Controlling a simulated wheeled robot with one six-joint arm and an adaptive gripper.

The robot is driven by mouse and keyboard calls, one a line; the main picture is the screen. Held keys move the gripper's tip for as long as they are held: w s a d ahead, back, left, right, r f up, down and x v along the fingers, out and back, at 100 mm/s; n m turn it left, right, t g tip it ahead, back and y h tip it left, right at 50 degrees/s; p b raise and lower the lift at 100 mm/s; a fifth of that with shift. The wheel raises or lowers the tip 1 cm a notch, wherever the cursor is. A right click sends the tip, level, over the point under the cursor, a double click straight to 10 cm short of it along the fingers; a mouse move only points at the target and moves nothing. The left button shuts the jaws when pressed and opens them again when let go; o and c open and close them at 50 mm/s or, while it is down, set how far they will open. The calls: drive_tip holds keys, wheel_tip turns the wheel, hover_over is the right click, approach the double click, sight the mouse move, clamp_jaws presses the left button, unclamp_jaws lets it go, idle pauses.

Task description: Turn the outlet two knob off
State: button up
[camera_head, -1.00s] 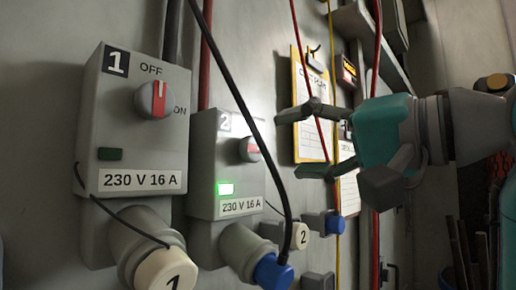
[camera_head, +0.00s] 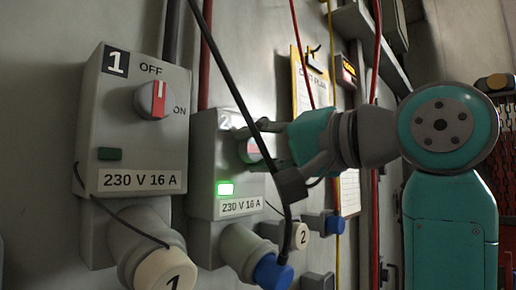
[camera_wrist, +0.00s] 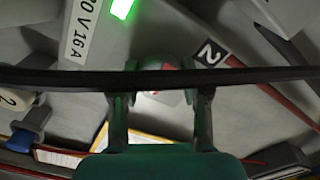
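The outlet two box (camera_head: 205,165) is grey, marked 2, with a lit green lamp (camera_head: 226,188). Its round knob (camera_head: 250,150) has a red and white face and is partly hidden by my gripper. My gripper (camera_head: 252,148) is at the knob, with its fingers reaching in from the right. In the wrist view, the two fingers of my gripper (camera_wrist: 161,85) stand apart on either side of the knob (camera_wrist: 165,68). I cannot tell if they touch it. A dark cable (camera_wrist: 60,76) crosses in front and hides part of the fingers and knob. The knob's pointing is unclear.
Outlet one's box (camera_head: 130,135) stands to the left with its own red-marked knob (camera_head: 152,99) and a dark lamp. The black cable (camera_head: 228,85) hangs across outlet two down to a blue plug (camera_head: 273,271). A yellow-edged sheet (camera_head: 307,85) is on the wall behind.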

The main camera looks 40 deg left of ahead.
drive_tip(key=c, duration=0.5)
drive_tip(key=shift+n, duration=0.3)
drive_tip(key=n, duration=0.3)
drive_tip(key=shift+n, duration=0.3)
drive_tip(key=n, duration=0.3)
drive_tip(key=shift+n, duration=0.4)
drive_tip(key=n, duration=0.5)
drive_tip(key=shift+n, duration=2.4)
